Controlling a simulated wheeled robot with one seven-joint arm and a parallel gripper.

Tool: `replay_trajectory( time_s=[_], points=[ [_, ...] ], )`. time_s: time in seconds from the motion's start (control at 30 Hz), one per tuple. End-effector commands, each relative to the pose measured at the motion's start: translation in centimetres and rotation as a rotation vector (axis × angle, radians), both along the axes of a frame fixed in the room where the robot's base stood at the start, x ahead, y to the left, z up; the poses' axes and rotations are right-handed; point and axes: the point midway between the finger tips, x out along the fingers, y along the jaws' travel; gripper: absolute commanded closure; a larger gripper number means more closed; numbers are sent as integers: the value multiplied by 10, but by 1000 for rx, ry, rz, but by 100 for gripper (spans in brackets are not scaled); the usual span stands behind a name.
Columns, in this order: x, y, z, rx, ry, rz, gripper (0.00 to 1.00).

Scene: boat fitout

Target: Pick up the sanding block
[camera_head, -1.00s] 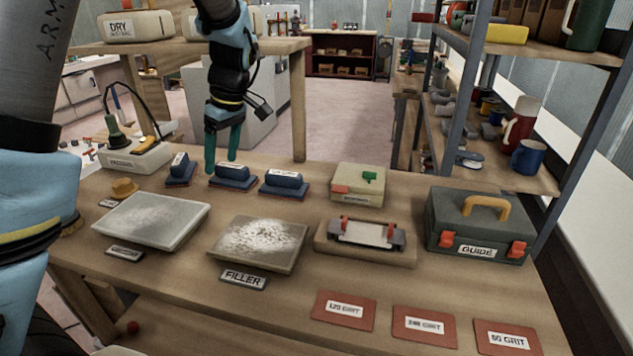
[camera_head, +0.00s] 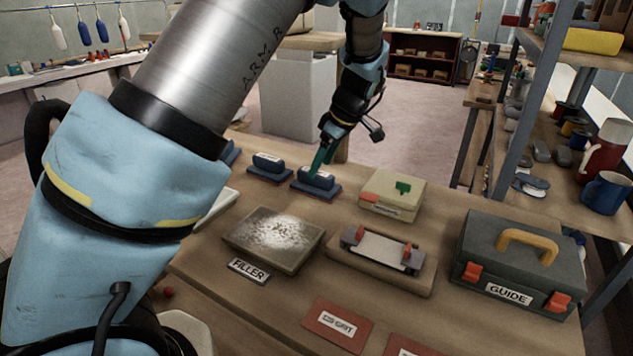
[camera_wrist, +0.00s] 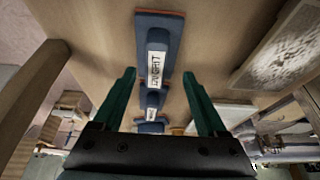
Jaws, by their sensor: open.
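Three blue sanding blocks with white labels stand in a row along the back of the workbench. The right block (camera_head: 317,181) is directly by my gripper (camera_head: 316,169), whose green fingers reach down at it. The middle block (camera_head: 268,166) is just to its left. The left block (camera_head: 229,153) is mostly hidden behind my arm. In the wrist view, my gripper (camera_wrist: 160,75) is open, with nothing held. A long labelled block (camera_wrist: 158,48) lies ahead, in line with the gap between the fingertips; I cannot tell how far below. Two more blocks show behind it.
Right of the blocks is a beige box (camera_head: 393,193) with a green piece on top. In front lie a filler board (camera_head: 250,255), a clamped holder (camera_head: 375,272) and red grit sheets (camera_head: 325,335). A dark guide toolbox (camera_head: 480,235) and a shelf post (camera_head: 510,130) stand at right.

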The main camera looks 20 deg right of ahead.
Motion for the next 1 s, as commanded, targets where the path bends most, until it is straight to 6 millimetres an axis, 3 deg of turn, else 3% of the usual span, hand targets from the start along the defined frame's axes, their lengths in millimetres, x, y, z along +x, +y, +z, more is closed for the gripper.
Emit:
replay_trajectory(
  time_s=[0.17, 0.4, 1.0],
  points=[
    [15, 5, -19, 4, 2, 4, 25],
    [21, 9, -42, 1, 1, 2, 25],
    [21, 9, -46, 0, 0, 0, 25]
  ],
)
